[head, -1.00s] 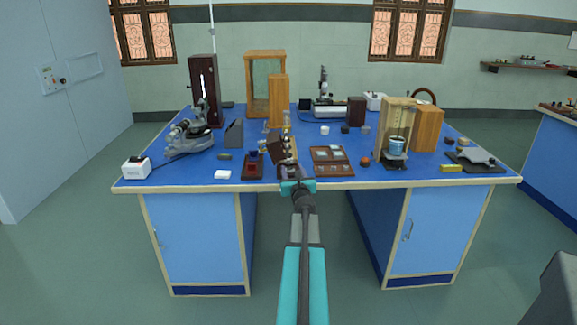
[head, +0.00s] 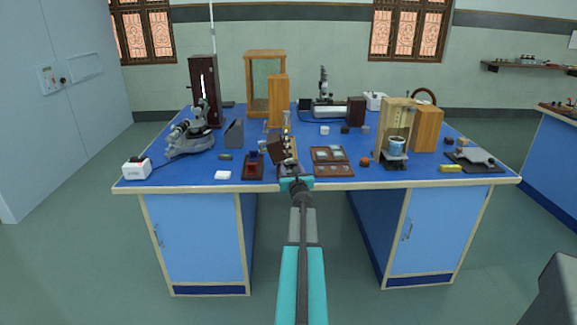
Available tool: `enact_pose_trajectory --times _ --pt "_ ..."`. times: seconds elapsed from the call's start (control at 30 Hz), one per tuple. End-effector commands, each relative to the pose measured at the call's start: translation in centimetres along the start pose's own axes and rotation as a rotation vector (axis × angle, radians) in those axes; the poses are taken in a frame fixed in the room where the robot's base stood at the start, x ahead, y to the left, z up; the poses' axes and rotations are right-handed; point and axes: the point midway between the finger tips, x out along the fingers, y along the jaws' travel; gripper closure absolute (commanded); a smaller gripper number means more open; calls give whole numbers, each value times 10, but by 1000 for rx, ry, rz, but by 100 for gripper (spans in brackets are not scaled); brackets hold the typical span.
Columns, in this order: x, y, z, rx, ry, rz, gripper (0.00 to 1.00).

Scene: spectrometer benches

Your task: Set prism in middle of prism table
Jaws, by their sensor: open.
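The spectrometer (head: 190,142), a grey instrument with dark tubes on a round base, stands on the left part of the blue bench. Its prism table is too small to make out clearly. I cannot pick out the prism with certainty; it may be hidden by my gripper or too small to see. My gripper (head: 289,168) is open over the front middle of the bench, to the right of the spectrometer and well apart from it. Its fingertips are small and partly lost against dark objects behind them.
A dark red tray (head: 254,170) lies left of my gripper, and a compartmented brown tray (head: 331,171) lies right. A tilted brown box (head: 276,150) is close behind. A wooden case (head: 397,118) stands right.

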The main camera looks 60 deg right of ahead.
Motion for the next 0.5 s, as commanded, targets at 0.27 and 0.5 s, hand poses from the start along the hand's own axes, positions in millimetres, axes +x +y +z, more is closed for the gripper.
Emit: enact_pose_trajectory --times 0.27,0.5 --pt "22 0 0 1 0 0 55" --pt "25 1 0 0 0 0 55"
